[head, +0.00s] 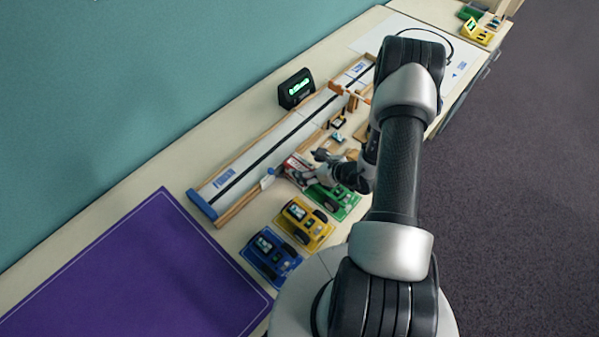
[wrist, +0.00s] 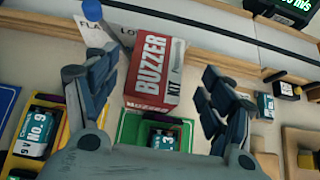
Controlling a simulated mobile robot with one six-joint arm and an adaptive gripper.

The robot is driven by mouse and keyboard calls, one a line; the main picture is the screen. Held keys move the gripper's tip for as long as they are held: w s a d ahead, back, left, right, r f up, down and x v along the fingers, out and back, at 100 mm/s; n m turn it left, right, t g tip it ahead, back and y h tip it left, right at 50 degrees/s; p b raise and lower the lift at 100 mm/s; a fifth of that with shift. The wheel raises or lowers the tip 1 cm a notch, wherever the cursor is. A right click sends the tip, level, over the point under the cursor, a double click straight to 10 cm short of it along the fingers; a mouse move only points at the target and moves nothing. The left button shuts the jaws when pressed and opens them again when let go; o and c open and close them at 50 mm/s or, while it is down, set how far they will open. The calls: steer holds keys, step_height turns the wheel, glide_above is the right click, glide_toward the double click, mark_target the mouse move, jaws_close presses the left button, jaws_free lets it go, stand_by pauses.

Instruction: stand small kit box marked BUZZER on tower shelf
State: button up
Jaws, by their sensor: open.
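The small kit box marked BUZZER (wrist: 150,68) is red and white and shows large in the wrist view. It also shows in the head view (head: 294,164), partly hidden by my gripper, beside the long track. My gripper (head: 309,167) is open. In the wrist view its two fingers (wrist: 156,80) are apart on either side of the box, with visible gaps. I cannot make out the tower shelf in either view.
Green (head: 333,202), yellow (head: 303,224) and blue (head: 270,256) trays with small kits sit near the gripper. The long track (head: 285,140) runs behind, with a black display (head: 296,89) past it. A purple mat (head: 140,275) lies clear at left.

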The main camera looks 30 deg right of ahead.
mark_target(299, 164)
steer(key=x, duration=0.4)
steer(key=shift+a+b, duration=0.2)
steer(key=shift+b, duration=0.15)
steer(key=shift+r, duration=0.1)
steer(key=shift+c, duration=0.5)
steer(key=c, duration=1.2)
steer(key=shift+r, duration=0.15)
